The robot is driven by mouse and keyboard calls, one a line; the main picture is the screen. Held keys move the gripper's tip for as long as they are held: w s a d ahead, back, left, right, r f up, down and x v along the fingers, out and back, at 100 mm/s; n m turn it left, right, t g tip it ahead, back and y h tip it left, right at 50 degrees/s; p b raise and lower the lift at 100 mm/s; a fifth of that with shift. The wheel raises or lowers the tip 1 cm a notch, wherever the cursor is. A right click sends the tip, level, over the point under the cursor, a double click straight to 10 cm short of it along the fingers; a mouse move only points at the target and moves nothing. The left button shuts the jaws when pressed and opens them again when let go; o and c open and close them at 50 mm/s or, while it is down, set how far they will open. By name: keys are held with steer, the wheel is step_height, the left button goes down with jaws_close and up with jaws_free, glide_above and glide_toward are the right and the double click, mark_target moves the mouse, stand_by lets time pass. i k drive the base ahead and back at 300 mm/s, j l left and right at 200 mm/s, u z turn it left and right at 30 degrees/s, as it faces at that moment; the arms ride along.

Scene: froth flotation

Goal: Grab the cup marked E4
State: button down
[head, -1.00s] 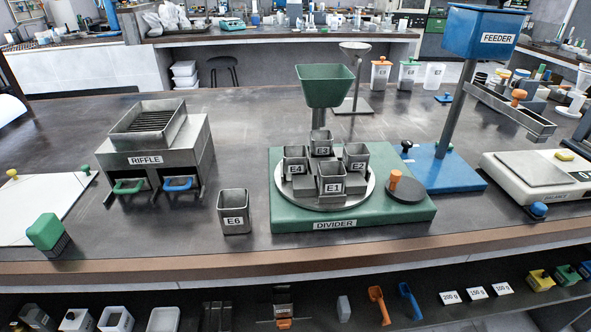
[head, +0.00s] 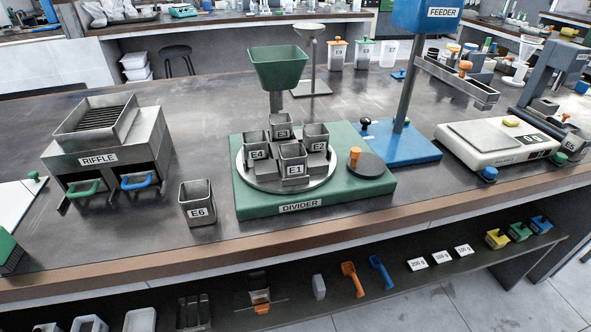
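The cup marked E4 (head: 257,153) is a grey metal square cup with a white label. It stands upright at the left of the round plate (head: 243,180) on the green divider (head: 362,200). Cup E3 (head: 281,132) stands behind it, cup E1 (head: 293,165) in front and to its right, and cup E2 (head: 315,144) at the right. A green funnel (head: 278,70) rises on a post behind the cups. My gripper does not show in the head view.
Cup E6 (head: 197,208) stands alone on the bench left of the divider. The riffle (head: 108,150) is further left. The blue feeder (head: 425,18) and the balance (head: 500,148) are to the right. A shelf (head: 330,300) with scoops runs below the bench edge.

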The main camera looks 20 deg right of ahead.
mark_target(256, 147)
steer(key=j+z, duration=0.15)
steer(key=z, duration=0.45)
steer(key=i+j+z, duration=0.15)
steer(key=j+z, duration=0.2)
steer(key=j, duration=0.4)
steer(key=j+z, duration=0.35)
steer(key=j, duration=1.55)
steer(key=k+j+z, duration=0.25)
steer(key=k+j, duration=0.15)
steer(key=k+j+z, duration=0.5)
steer(key=k, duration=0.35)
steer(key=i, duration=0.45)
